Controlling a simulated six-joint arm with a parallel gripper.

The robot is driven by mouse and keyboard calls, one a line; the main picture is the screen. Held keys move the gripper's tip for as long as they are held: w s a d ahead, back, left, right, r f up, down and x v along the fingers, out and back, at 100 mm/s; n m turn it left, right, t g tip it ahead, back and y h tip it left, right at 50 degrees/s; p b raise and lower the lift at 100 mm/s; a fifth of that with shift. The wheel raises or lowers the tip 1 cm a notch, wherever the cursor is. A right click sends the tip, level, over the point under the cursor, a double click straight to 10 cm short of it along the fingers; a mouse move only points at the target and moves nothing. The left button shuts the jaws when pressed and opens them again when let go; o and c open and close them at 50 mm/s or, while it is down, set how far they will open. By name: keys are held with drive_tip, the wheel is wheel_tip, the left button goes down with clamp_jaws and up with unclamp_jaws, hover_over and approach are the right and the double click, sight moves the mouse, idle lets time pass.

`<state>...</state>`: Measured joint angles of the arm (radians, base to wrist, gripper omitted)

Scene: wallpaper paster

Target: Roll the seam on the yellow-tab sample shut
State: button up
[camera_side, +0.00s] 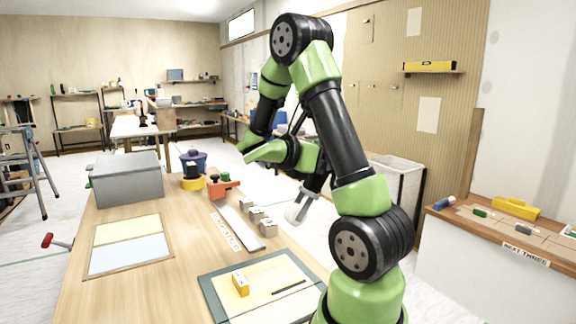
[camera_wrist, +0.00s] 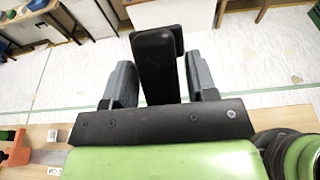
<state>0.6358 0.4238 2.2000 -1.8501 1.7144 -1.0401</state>
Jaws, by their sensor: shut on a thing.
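My gripper (camera_wrist: 158,72) is shut on a black handle (camera_wrist: 156,50), which stands between its two grey fingers in the wrist view. In the side view a white roller (camera_side: 296,212) on a grey frame hangs below my wrist, raised above the table's right side. A cream sample sheet (camera_side: 262,272) lies on a dark green-edged board at the front of the table. A yellow block (camera_side: 240,284) sits on its left part, and a thin dark strip (camera_side: 288,287) lies to the right. The roller is apart from the sheet. I cannot make out the seam.
A grey box (camera_side: 127,180), a purple bucket (camera_side: 195,157) and an orange tool (camera_side: 222,188) stand at the back. A metal straightedge (camera_side: 240,228) and small blocks lie mid-table. A two-coloured panel (camera_side: 130,243) lies left.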

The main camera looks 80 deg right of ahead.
drive_tip(key=shift+s+f, duration=0.2)
drive_tip(key=shift+s, duration=0.3)
drive_tip(key=shift+g+h, duration=0.3)
drive_tip(key=shift+w+f, duration=0.1)
drive_tip(key=shift+f, duration=2.1)
wheel_tip(320, 180, down, 6)
drive_tip(key=shift+f, duration=0.25)
drive_tip(key=shift+f, duration=1.3)
drive_tip(key=shift+w, duration=0.1)
drive_tip(key=f+v, duration=0.1)
drive_tip(key=v, duration=0.8)
drive_tip(key=shift+w+a+f, duration=0.2)
drive_tip(key=shift+a+f, duration=0.05)
drive_tip(key=shift+a, duration=0.05)
idle(0.5)
